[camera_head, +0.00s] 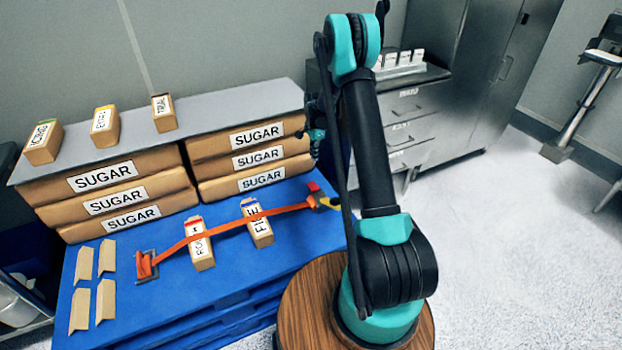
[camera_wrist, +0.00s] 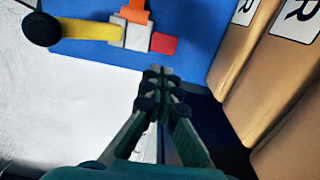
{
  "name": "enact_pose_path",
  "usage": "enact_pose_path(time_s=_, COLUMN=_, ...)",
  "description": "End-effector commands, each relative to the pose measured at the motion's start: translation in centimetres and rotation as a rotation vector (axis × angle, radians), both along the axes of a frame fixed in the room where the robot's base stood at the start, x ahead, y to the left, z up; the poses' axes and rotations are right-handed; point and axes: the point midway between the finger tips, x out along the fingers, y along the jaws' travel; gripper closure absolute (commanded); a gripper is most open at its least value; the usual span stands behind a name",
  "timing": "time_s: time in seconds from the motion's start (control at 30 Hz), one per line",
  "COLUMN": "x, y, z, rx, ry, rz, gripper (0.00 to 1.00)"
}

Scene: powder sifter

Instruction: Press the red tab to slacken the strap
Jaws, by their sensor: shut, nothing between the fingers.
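The red tab (camera_wrist: 164,43) sits beside a pale buckle (camera_wrist: 130,33) on the blue surface in the wrist view. It also shows at the strap's right end in the head view (camera_head: 313,187). The orange strap (camera_head: 229,224) runs over two small boxes, a left one (camera_head: 201,253) and a right one (camera_head: 261,235), to an orange anchor (camera_head: 145,264). A yellow lever (camera_wrist: 92,29) with a black knob (camera_wrist: 41,29) extends left from the buckle in the wrist view. My gripper (camera_wrist: 160,72) is shut and empty, its tips just below the tab in the picture. I see no contact.
Stacked sugar sacks (camera_head: 245,137) stand behind the strap, under a grey board (camera_head: 240,99) with three small boxes. They also rise close on my gripper's right in the wrist view (camera_wrist: 262,55). Several tan corner pieces (camera_head: 106,300) lie on the blue pallet (camera_head: 180,290).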

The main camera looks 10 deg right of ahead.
Motion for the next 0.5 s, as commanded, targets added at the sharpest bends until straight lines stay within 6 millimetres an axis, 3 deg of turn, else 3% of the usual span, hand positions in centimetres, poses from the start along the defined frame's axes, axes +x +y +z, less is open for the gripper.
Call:
enact_pose_path(time_s=0.2, x=0.70, y=0.13, z=-1.31, rx=0.000, ry=0.010, rz=-0.034, gripper=1.00)
enact_pose_path(time_s=0.5, x=0.70, y=0.12, z=-1.34, rx=0.000, ry=0.010, rz=-0.035, gripper=1.00)
